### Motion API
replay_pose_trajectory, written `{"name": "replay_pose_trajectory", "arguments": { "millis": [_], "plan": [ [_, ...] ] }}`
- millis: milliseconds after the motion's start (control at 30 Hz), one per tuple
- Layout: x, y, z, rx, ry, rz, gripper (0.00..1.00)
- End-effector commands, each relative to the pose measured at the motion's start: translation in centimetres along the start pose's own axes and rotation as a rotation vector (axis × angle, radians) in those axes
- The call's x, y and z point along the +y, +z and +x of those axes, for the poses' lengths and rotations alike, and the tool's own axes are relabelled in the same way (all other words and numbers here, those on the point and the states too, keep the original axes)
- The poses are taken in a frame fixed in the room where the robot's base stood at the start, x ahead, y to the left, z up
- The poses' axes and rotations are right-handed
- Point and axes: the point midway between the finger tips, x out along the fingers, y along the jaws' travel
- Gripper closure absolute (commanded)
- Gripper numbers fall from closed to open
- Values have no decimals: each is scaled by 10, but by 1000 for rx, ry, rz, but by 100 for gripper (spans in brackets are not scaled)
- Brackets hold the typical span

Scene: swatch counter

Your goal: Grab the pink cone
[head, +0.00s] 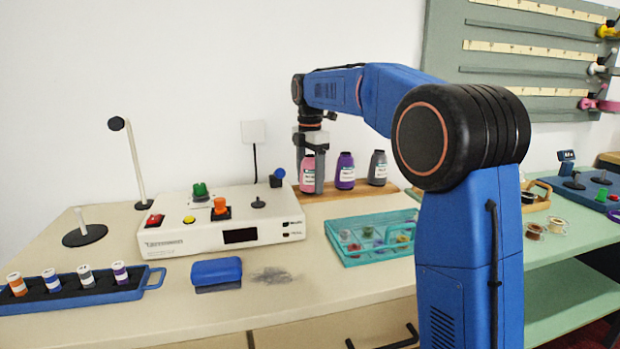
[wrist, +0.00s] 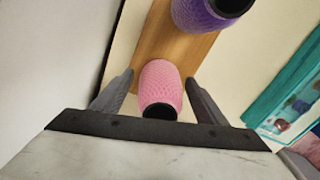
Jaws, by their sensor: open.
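The pink cone (head: 307,173) is a yarn cone with a black top and a pale label, at the left end of a row on a wooden board. It also shows in the wrist view (wrist: 160,84), seen from above with its black top toward me. My gripper (head: 308,178) points down at it in the head view, and a finger hides part of it. In the wrist view my gripper (wrist: 158,92) is open, with one finger on each side of the pink cone and a visible gap on both sides.
A purple cone (head: 345,171) and a grey cone (head: 377,168) stand to the right on the wooden board (head: 340,190). A white device (head: 180,236) with knobs is in front on the left. A teal tray (head: 345,255) lies in front on the right. The wall is close behind.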

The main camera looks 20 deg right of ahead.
Motion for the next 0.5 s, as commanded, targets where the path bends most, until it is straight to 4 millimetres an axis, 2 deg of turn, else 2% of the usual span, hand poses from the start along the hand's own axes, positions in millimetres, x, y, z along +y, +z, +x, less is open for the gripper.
{"name": "replay_pose_trajectory", "arguments": {
  "millis": [33,200,233,500],
  "plan": [
    [0,0,0,0,0,0,36],
    [0,0,0,0,0,0,76],
    [0,0,0,0,0,0,80],
    [0,0,-2,0,1,0,80]
  ]
}}
